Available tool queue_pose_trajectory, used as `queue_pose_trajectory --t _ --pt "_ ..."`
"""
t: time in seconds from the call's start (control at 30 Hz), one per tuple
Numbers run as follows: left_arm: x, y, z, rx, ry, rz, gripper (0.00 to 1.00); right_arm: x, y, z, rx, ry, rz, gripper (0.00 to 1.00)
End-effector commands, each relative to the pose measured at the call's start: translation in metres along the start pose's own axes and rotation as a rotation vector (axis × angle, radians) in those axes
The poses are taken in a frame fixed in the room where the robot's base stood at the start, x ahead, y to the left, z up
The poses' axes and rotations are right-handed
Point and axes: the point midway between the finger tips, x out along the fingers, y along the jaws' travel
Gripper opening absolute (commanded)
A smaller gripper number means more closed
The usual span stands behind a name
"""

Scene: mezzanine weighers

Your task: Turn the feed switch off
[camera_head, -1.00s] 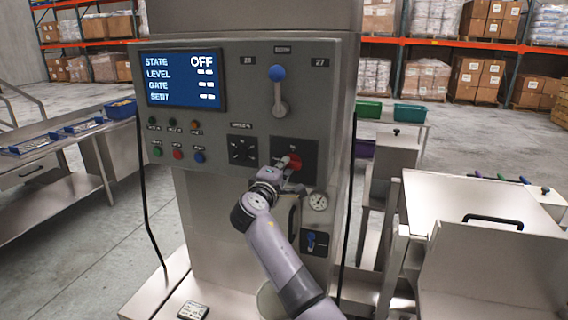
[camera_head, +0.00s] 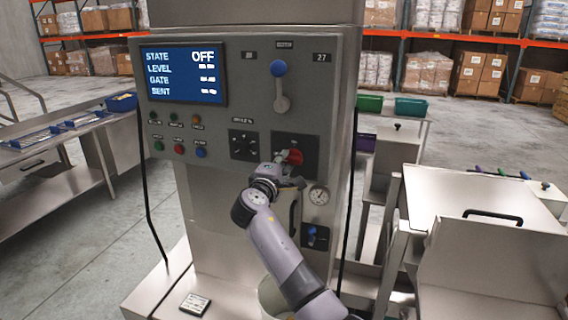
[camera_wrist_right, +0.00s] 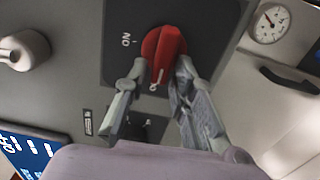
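The feed switch is a red rotary knob (camera_head: 293,157) on a dark plate at the right of the grey control panel. In the right wrist view the red knob (camera_wrist_right: 164,50) has one end pointing down at an "O" mark, while "ON" is printed to its left. My right gripper (camera_head: 284,172) is right at the knob. In the wrist view its fingers (camera_wrist_right: 161,72) stand apart on either side of the knob's lower end; firm contact is not clear. The panel screen (camera_head: 183,75) reads STATE OFF. My left gripper is not in view.
A blue-tipped lever (camera_head: 279,85) stands above the switch, and a dial gauge (camera_head: 319,195) sits below right. A black knob (camera_head: 243,145) and several coloured buttons (camera_head: 180,149) are to the left.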

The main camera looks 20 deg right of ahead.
Motion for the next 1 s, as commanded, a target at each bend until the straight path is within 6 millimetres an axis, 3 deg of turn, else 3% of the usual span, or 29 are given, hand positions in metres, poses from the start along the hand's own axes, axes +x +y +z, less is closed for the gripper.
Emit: queue_pose_trajectory --t 0.13,0.53,1.0 --pt "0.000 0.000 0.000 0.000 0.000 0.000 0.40 0.000 0.000 0.001 0.001 -0.002 -0.001 0.35" --pt "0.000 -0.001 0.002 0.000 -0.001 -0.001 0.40 -0.009 -0.001 0.000 0.002 -0.002 -0.002 0.35" --pt "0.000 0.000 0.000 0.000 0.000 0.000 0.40 -0.100 -0.001 0.000 0.004 0.000 -0.003 0.35"
